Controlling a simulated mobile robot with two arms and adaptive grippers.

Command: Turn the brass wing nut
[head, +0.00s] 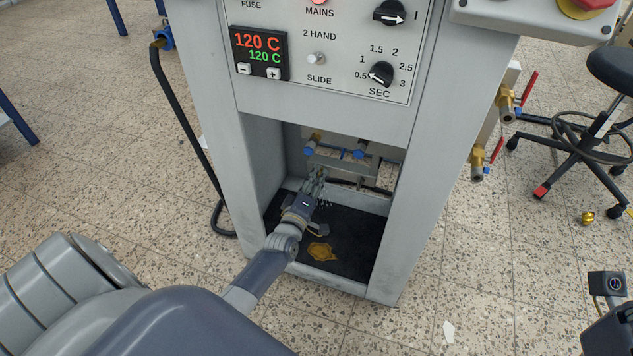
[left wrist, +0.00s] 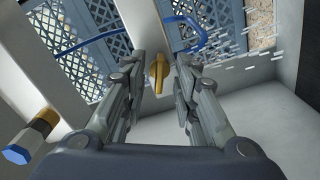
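The brass wing nut (left wrist: 157,74) shows in the left wrist view, near the middle, with its wing standing roughly upright. My left gripper (left wrist: 159,62) is open, with one finger on each side of the wing nut and a visible gap on both sides. In the head view my left gripper (head: 317,178) reaches into the open bay under the machine's control panel. The wing nut cannot be made out there. Only a part of my right arm shows at the lower right edge of the head view; its fingers are out of sight.
The machine cabinet (head: 228,150) has side walls close around my left arm. Blue-ended brass fittings (head: 359,149) hang above the gripper. A yellowish stain (head: 321,251) lies on the dark bay floor (head: 350,232). A stool (head: 597,120) and red-handled valves (head: 506,103) are at the right.

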